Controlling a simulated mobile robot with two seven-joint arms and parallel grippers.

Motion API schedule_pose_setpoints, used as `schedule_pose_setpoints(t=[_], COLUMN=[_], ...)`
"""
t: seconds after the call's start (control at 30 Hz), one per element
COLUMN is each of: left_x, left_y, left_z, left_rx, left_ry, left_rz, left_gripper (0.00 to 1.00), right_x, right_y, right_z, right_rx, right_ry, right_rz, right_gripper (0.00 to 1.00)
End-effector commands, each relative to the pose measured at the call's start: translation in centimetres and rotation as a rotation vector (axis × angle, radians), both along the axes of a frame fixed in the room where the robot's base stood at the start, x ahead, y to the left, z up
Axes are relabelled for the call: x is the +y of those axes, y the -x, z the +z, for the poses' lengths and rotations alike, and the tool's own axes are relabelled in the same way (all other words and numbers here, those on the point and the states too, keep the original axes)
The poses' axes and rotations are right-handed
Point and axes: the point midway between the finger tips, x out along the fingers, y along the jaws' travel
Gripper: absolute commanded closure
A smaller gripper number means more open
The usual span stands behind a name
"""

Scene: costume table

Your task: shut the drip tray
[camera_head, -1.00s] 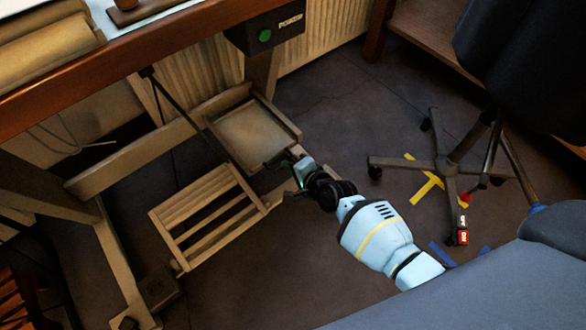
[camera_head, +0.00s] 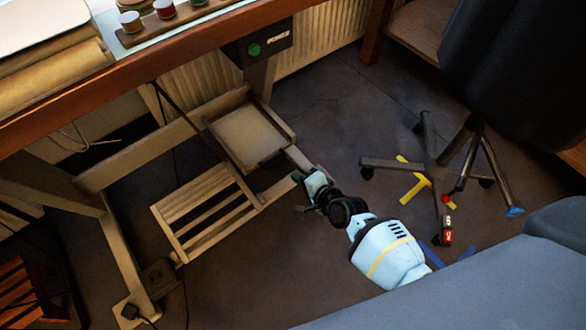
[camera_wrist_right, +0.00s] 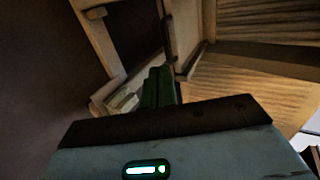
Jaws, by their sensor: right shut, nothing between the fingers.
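The drip tray, which I take to be the shallow pale tray (camera_head: 247,136) with a raised rim, sits low under the table beside the slatted treadle. It sticks out from the frame beam. My right gripper (camera_head: 301,182) is shut and empty, just below and right of the tray's near right corner. I cannot tell whether it touches the tray. In the right wrist view its green fingers (camera_wrist_right: 158,87) are together, and pale wooden frame parts show past them. My left gripper is not in view.
The slatted treadle (camera_head: 206,208) lies left of my right gripper. The table edge (camera_head: 130,92) runs above, with a dark box with a green button (camera_head: 254,49) under it. A chair base (camera_head: 430,172) stands to the right. Dark floor between is mostly clear.

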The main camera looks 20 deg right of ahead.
Motion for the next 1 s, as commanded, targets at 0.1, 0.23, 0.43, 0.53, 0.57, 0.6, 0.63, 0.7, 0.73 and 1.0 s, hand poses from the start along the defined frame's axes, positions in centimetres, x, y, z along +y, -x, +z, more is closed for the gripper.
schedule_pose_setpoints(t=[0.1,0.23,0.43,0.53,0.57,0.6,0.63,0.7,0.73,1.0], left_x=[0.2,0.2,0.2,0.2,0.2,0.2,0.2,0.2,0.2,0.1], left_y=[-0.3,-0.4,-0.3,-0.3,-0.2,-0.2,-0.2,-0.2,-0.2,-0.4], left_z=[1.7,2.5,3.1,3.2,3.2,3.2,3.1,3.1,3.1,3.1], left_rx=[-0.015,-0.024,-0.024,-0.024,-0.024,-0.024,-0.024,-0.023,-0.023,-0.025], left_ry=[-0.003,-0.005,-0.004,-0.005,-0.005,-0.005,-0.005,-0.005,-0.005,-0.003], left_rz=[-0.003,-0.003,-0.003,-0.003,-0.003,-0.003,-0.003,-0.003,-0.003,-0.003], left_gripper=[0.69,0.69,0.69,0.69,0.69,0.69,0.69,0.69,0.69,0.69], right_x=[-0.8,-1.4,-1.9,-2.0,-2.0,-2.0,-2.0,-2.0,-2.0,-2.0], right_y=[2.0,3.7,4.9,5.1,5.1,5.1,5.1,5.1,5.1,5.1], right_z=[1.6,2.4,2.9,2.9,2.9,2.9,2.8,2.8,2.8,2.8], right_rx=[-0.002,0.000,0.001,0.001,0.001,0.002,0.002,0.002,0.002,0.002], right_ry=[0.003,0.001,0.000,0.000,0.000,0.000,0.000,0.000,0.000,0.000], right_rz=[0.001,0.000,0.000,0.000,0.000,0.001,0.001,0.001,0.001,0.001], right_gripper=[1.00,1.00,1.00,1.00,1.00,1.00,1.00,1.00,1.00,1.00])
